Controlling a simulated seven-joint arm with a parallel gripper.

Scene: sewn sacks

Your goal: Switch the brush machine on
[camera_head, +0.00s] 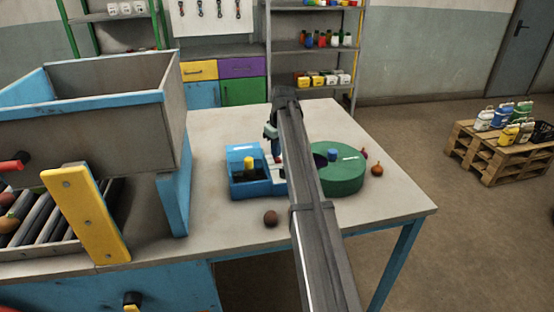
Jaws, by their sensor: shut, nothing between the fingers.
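A large machine stands at the left, with an open grey hopper (115,75) edged in blue above a row of dark rollers (45,205). Round reddish-brown items lie on the rollers. A yellow plate (88,212) slants across the machine's front. A black knob on a yellow base (131,300) shows at the bottom edge, on the blue front; its setting cannot be read. My gripper (275,156) points down over the table beside a blue box, well right of the machine. It is shut and empty; its tips are partly hidden.
A brown round item (271,218) lies in front; others lie at right. My arm crosses the table. Shelves stand behind; a pallet (490,155) stands right.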

